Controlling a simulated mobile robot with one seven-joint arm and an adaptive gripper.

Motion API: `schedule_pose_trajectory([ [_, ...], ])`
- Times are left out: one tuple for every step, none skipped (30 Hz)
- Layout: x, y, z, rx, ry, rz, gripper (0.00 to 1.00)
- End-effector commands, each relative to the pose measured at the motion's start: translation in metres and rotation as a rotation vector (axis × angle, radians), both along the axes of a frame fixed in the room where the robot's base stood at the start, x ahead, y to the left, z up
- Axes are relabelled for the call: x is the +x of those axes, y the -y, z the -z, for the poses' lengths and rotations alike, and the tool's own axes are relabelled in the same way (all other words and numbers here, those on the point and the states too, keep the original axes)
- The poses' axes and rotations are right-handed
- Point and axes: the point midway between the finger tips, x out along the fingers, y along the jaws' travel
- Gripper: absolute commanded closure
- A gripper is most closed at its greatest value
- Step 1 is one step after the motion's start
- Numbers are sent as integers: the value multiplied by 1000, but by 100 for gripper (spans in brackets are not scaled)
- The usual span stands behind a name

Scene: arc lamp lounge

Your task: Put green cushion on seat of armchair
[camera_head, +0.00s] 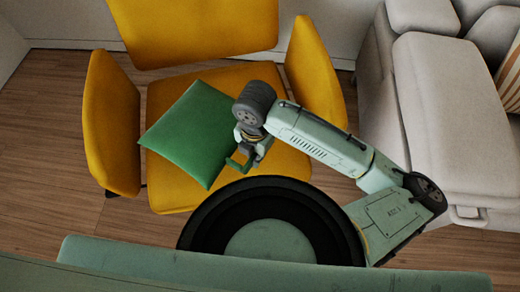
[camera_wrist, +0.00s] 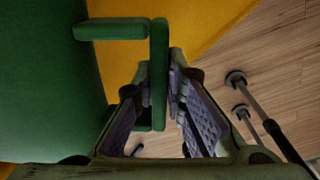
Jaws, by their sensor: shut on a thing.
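The green cushion (camera_head: 190,132) lies flat or nearly so over the yellow armchair seat (camera_head: 285,172), towards its left half and turned at an angle. I cannot tell whether it touches the seat. A green handle-like loop (camera_wrist: 158,75) stands out from the cushion's edge. My gripper (camera_head: 246,164) is at the cushion's right side, shut on this loop. In the wrist view the loop passes between the fingers of my gripper (camera_wrist: 160,90), and the cushion (camera_wrist: 45,85) fills the left side.
The armchair has a left armrest (camera_head: 112,125), a right armrest (camera_head: 316,75) and a backrest (camera_head: 195,30) around the seat. A pale sofa (camera_head: 450,110) with a striped pillow (camera_head: 512,80) stands to the right. Wooden floor (camera_head: 50,150) is clear at left.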

Motion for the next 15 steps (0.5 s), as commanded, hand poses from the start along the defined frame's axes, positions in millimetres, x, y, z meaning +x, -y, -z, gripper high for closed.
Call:
schedule_pose_trajectory([
  [11,2,-4,1,-2,2,100],
  [16,4,-3,0,-1,2,100],
  [23,5,-2,0,-1,1,100],
  [27,6,-1,1,0,0,100],
  [30,7,-1,1,0,0,100],
  [33,7,0,1,0,-2,100],
  [35,8,1,2,0,-3,100],
  [36,8,1,1,0,-3,100],
  [39,9,1,1,0,-2,100],
  [40,9,1,1,0,-1,100],
  [43,10,1,1,0,-1,100],
  [47,11,2,1,0,-2,100],
  [46,11,7,1,-3,-1,100],
  [45,11,12,3,-3,-1,100],
  [45,11,19,3,-3,0,100],
])
